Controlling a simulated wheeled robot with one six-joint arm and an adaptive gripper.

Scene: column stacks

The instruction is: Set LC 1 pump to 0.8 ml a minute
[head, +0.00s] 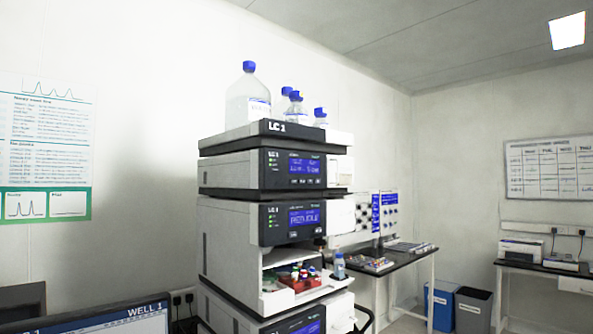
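The LC 1 stack (222,226) stands in the middle of the head view, with "LC 1" on its top tray (290,130). Below the tray is a module with a dark front panel (276,168), also marked LC 1, which looks like the pump. Its blue display (305,166) is lit, but the digits are too small to read. Small keys show under the display. My gripper is not in view.
Blue-capped bottles (248,96) stand on the top tray. A monitor (95,318) marked WELL 1 is at lower left. A bench (420,252) stands behind the stack, with blue (440,305) and dark (472,309) bins to its right. Another bench with equipment is at far right.

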